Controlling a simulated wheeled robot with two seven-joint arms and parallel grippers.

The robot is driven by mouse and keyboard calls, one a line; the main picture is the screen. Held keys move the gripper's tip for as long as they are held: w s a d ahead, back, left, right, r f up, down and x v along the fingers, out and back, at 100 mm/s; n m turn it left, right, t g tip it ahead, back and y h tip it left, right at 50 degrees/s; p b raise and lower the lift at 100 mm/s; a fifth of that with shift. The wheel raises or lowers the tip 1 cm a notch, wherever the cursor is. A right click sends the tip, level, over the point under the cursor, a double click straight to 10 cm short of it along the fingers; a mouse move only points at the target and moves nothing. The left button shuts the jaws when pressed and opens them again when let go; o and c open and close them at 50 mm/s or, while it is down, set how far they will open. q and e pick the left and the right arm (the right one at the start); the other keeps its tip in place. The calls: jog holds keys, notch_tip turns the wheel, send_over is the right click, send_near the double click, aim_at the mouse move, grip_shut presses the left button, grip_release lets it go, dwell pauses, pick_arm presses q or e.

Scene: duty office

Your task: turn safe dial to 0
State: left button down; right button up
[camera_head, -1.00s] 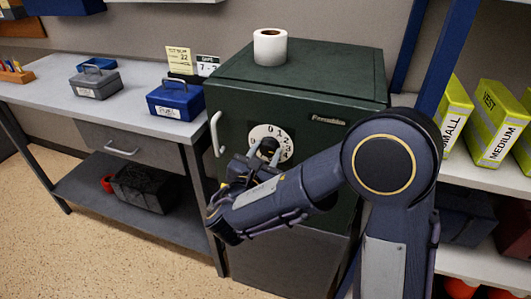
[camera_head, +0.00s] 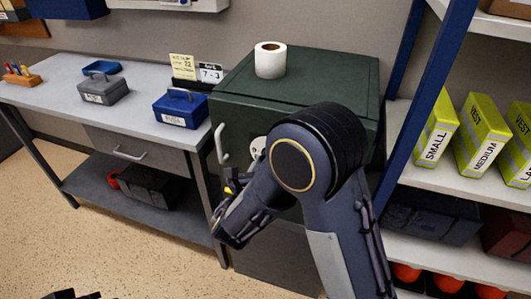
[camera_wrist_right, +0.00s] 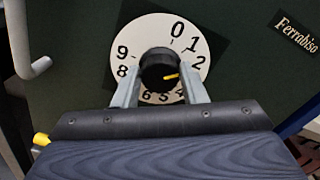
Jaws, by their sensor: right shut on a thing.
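The dark green safe (camera_head: 300,80) stands in the middle of the head view. Its white dial (camera_head: 258,147) is mostly hidden there behind my right arm. In the right wrist view the numbered dial plate (camera_wrist_right: 128,46) shows 0 near the top. Its black knob (camera_wrist_right: 157,66) has a yellow mark (camera_wrist_right: 171,76) pointing right and slightly down, below the 2. My right gripper (camera_wrist_right: 159,78) is shut on the knob, one finger on each side. A dark piece at the bottom left of the head view, probably my left gripper (camera_head: 76,294), is mostly cut off.
A paper roll (camera_head: 270,60) stands on the safe. The safe's handle (camera_head: 219,143) is left of the dial. A table (camera_head: 125,120) with a blue box (camera_head: 181,108) and a grey box (camera_head: 103,88) stands left. A shelf (camera_head: 470,190) with yellow vest packs (camera_head: 481,135) stands right.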

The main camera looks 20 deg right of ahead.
jog(key=shift+a+n+p, duration=0.1)
jog(key=shift+n+p, duration=5)
jog(key=shift+p, duration=0.15)
jog(key=shift+f, duration=0.1)
jog(key=o, duration=1)
jog(key=shift+c, duration=0.2)
jog(key=b+v, duration=0.1)
jog(key=v, duration=0.6)
jog(key=shift+s+a, duration=0.2)
jog(key=shift+s, duration=0.1)
